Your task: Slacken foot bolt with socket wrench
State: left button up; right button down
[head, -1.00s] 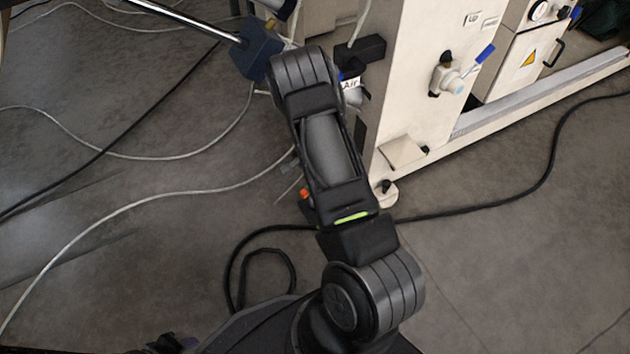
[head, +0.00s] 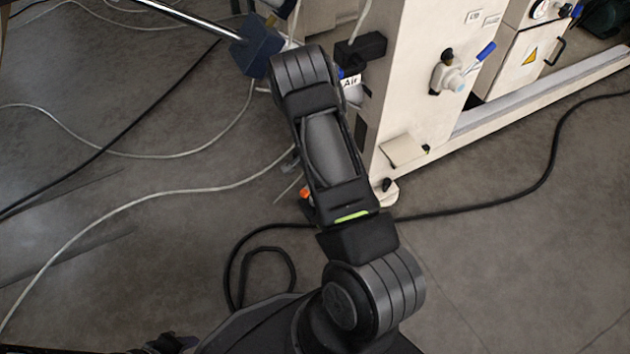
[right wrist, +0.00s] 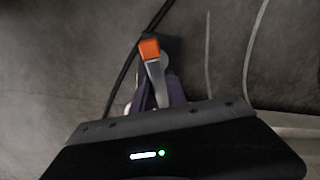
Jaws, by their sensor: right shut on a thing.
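A socket wrench (right wrist: 154,68) with a grey shaft and an orange end shows in the right wrist view. My right gripper (right wrist: 158,98) is shut on it; its dark fingers are partly hidden by the wrist housing. In the head view, my forearm hides the gripper and most of the wrench; a small orange part (head: 306,193) shows beside the arm. A dark bolt-like part (head: 387,185) stands on the cream foot at the machine's base, to the right of my arm. I cannot tell whether the wrench touches any bolt. My left gripper is not in view.
The cream machine frame (head: 412,95) rises just right of my arm, with a long low rail (head: 545,95) going right. A blue block (head: 256,46) on a metal rod is at upper left. Black and white cables (head: 150,195) cross the grey floor.

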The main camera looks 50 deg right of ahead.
jog(key=shift+f+b, duration=0.35)
jog(key=shift+f, duration=0.1)
dwell(1.1)
jog(key=shift+n, duration=1.1)
jog(key=shift+b, duration=0.3)
jog(key=shift+n, duration=1.2)
jog(key=shift+n+b, duration=0.4)
jog(key=shift+n, duration=0.7)
